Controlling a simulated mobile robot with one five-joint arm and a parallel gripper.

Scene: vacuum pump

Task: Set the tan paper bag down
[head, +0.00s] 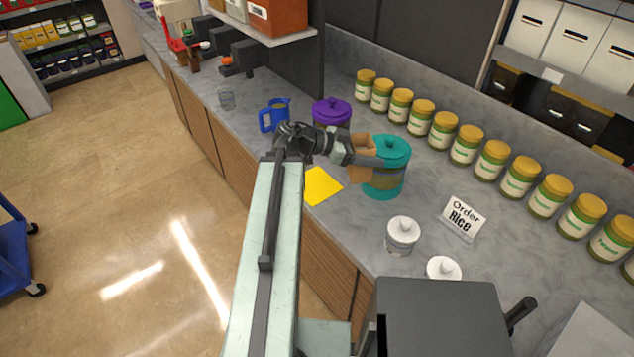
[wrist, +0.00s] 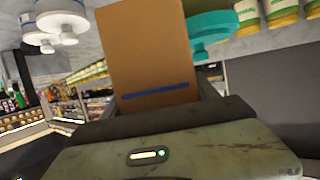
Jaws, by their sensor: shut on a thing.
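The tan paper bag (head: 362,144) is held in my gripper (head: 366,159) above the counter, just left of a teal lidded canister (head: 386,150). In the wrist view the bag (wrist: 147,50) is a flat tan face with a blue stripe, filling the space in front of my gripper (wrist: 165,100). The jaws are shut on it; the fingertips are mostly hidden behind the bag. A yellow sheet (head: 320,187) lies on the counter at the front edge, below and left of the bag. I cannot tell whether the bag touches the canister.
Several yellow-lidded jars (head: 467,145) line the back. Bare grey counter (head: 425,180) lies between.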

